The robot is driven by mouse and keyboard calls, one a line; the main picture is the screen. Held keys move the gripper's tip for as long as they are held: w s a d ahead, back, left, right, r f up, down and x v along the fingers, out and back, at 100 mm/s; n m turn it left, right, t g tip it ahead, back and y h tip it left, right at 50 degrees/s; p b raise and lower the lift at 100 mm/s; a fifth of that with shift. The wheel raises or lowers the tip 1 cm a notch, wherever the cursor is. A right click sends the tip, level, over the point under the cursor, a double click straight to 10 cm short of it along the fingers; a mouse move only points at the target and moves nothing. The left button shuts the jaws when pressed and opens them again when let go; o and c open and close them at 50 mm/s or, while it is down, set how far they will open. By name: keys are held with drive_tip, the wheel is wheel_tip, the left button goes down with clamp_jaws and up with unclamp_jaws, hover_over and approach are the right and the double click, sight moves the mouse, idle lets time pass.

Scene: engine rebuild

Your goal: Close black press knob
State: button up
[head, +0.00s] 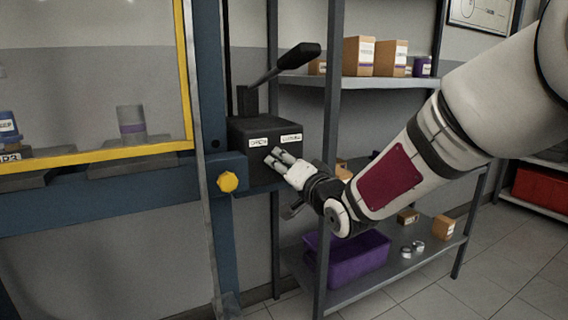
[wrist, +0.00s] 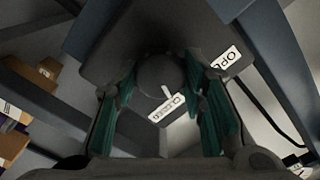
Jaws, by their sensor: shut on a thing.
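The black press knob (wrist: 162,76) is a dark round dial on the front of a black box (head: 250,165). In the wrist view it sits between my gripper's green-padded fingers (wrist: 166,104), which are closed around it. A white mark on the knob points toward the CLOSED label (wrist: 167,107). The OPEN label (wrist: 236,62) is to its upper right there. In the head view, my gripper (head: 281,158) is at the box front just below the OPEN (head: 258,142) and CLOSED (head: 291,139) labels and hides the knob.
A black lever (head: 285,62) rises from the box. A yellow knob (head: 228,182) is on the blue press frame (head: 120,192), left of the box. A metal shelf (head: 372,82) with cardboard boxes stands close behind my arm; a purple bin (head: 345,262) sits on its lower level.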

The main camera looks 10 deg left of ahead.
drive_tip(key=shift+m+p, duration=0.45)
drive_tip(key=shift+m, duration=0.95)
drive_tip(key=o, duration=1.2)
drive_tip(key=shift+c, duration=0.2)
drive_tip(key=v, duration=1.2)
drive_tip(key=shift+d, duration=0.1)
